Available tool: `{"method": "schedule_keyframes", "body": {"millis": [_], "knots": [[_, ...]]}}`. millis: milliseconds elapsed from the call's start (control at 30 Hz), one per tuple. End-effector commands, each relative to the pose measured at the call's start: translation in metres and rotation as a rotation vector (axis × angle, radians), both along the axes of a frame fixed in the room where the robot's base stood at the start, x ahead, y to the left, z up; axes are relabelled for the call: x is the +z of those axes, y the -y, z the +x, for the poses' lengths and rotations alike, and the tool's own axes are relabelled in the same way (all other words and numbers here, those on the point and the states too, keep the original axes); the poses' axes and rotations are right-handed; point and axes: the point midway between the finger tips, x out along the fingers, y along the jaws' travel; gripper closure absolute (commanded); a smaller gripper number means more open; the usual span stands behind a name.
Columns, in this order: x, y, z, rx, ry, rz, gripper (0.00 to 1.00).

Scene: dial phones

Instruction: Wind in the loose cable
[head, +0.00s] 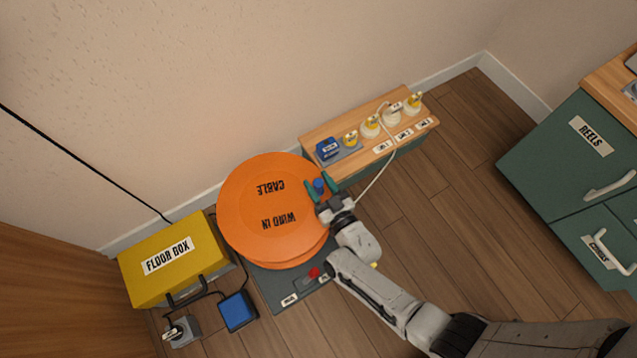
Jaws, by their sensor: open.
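A large orange cable reel (255,225) lies on a dark grey base near the wall, lettered "CABLE" and "WIND IN". A small blue knob (319,185) stands at its right edge. My gripper (318,190) is open at that edge, its green fingers on either side of the knob; I cannot tell whether they touch it. A pale loose cable (376,178) runs from the wooden shelf top down to the floor behind my gripper. A red switch (314,273) sits on the base's front.
A yellow floor box (165,262) stands at left, with a blue pedal-like block (238,311) and a small grey socket (181,331) before it. A low shelf (320,138) holds several plugs. Green drawers (560,150) stand at right. The floor between is clear.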

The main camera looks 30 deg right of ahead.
Motion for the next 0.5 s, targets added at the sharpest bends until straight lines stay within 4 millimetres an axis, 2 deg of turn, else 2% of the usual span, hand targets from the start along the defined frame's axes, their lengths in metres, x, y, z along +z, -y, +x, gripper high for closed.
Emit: {"method": "schedule_keyframes", "body": {"millis": [333,500], "knots": [[0.0002,0.0001,0.0032,0.000,0.000,0.001,0.54],[0.0001,0.0001,0.0030,0.000,-0.001,0.001,0.71]]}}
